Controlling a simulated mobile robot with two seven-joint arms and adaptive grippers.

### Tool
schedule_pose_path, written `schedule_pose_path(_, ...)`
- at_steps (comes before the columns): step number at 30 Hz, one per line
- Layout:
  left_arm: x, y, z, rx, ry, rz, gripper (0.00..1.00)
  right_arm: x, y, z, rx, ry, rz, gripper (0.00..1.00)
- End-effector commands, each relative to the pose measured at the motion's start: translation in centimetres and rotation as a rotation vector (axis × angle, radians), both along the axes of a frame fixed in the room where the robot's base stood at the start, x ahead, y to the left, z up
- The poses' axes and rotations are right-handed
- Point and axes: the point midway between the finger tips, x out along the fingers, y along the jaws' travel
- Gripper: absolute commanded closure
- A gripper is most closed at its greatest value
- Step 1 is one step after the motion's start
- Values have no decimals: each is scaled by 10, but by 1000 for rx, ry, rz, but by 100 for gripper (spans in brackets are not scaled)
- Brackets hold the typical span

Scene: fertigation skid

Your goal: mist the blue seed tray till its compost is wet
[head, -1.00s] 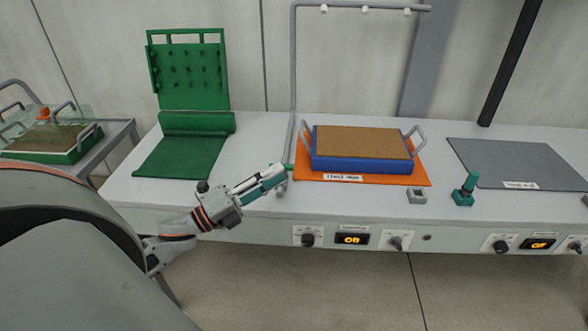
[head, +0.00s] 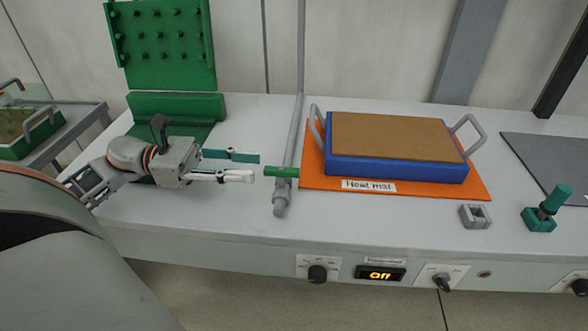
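The blue seed tray (head: 400,170) sits on the orange heat mat (head: 318,178), with a grey handle at each end. Its compost (head: 398,137) is an even light brown with no dark wet patch visible. A grey standpipe (head: 297,110) rises left of the tray; its top is out of view now. A green lever (head: 282,171) lies crosswise at the pipe's foot. My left gripper (head: 246,167) is open and empty. Its fingertips point right, just left of the lever and apart from it. My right gripper is not in view.
A green pegged press-like frame (head: 165,45) stands behind my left gripper. A grey bracket (head: 475,216) and a teal stand with a knob (head: 546,208) are at front right. A grey mat (head: 555,160) lies right.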

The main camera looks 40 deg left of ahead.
Motion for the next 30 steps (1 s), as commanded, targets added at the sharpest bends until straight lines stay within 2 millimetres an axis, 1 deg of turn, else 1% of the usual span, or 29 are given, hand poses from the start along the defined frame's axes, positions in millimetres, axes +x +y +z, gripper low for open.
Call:
schedule_pose_path(1, 1, 0, -9, 0, 14, 0, 71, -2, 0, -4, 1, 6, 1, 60)
schedule_pose_path(2, 1, -1, -10, 1, 14, 0, 71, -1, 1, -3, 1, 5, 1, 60)
schedule_pose_path(5, 5, -7, -8, 1, 11, -2, 71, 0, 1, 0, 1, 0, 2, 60)
schedule_pose_path(15, 31, -50, -7, 0, 9, -2, 71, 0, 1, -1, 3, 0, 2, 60)
schedule_pose_path(18, 37, -59, -7, 0, 10, -1, 71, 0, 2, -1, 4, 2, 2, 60)
schedule_pose_path(23, 41, -66, -7, -1, 11, 1, 71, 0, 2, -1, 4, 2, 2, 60)
schedule_pose_path(30, 41, -66, -7, -1, 12, 2, 71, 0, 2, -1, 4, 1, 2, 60)
